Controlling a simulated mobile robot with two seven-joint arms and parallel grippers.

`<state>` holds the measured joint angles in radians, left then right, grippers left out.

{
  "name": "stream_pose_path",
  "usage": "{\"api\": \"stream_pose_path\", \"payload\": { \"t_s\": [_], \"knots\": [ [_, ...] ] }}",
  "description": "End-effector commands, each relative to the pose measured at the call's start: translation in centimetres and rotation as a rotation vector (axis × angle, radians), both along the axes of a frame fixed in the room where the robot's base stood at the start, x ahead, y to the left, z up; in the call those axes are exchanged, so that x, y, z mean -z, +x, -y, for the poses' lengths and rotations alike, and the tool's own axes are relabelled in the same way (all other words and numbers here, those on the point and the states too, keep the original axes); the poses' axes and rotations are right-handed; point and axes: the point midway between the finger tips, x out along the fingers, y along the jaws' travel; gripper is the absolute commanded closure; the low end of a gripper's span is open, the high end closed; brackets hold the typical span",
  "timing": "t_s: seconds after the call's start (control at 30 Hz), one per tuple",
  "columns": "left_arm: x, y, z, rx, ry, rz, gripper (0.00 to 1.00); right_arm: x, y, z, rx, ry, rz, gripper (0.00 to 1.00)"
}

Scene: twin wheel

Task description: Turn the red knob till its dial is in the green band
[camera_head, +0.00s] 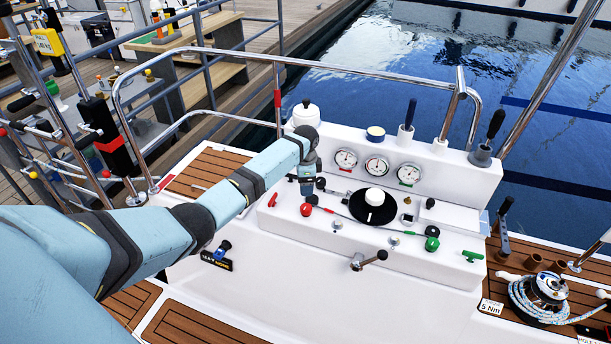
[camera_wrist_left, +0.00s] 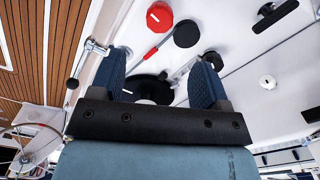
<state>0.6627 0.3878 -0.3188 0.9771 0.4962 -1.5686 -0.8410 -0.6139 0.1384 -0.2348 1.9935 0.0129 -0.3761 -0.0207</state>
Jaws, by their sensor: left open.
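The red knob (camera_head: 306,210) sits at the left of the white console top. It also shows in the left wrist view (camera_wrist_left: 159,16), round with a white mark. My left gripper (camera_head: 308,190) points down just behind the red knob, apart from it. In the left wrist view, its two blue pads (camera_wrist_left: 160,70) are spread with nothing gripped between them. Three round white dials face forward on the raised panel: a left dial (camera_head: 345,159), a middle dial (camera_head: 377,166) and a right dial (camera_head: 409,174). Their needles and bands are too small to read. My right gripper is not visible.
A black disc (camera_head: 366,212) with a white cap lies right of the red knob. A green knob (camera_head: 432,244) and a green handle (camera_head: 472,256) are farther right. A crank (camera_head: 370,260) sticks out of the front. Chrome rails (camera_head: 200,50) stand behind the arm.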

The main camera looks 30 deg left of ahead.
Motion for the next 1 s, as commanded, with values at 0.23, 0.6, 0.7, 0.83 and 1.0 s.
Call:
{"api": "stream_pose_path", "payload": {
  "t_s": [0.23,0.6,0.7,0.83,1.0],
  "knots": [
    [-2.3,0.0,0.0,0.001,0.0,0.0,0.31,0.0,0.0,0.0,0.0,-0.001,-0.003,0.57],
    [-2.4,0.0,0.0,0.001,0.0,0.0,0.31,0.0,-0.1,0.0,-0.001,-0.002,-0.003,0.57],
    [-2.4,0.0,0.0,0.001,0.0,0.0,0.31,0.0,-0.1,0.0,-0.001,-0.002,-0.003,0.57],
    [-2.0,-0.2,0.3,0.0,0.001,0.003,0.31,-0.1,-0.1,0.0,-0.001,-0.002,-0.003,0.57],
    [1.6,-2.6,3.0,-0.019,0.004,0.068,0.31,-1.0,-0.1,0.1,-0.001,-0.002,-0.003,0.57]
  ]
}}
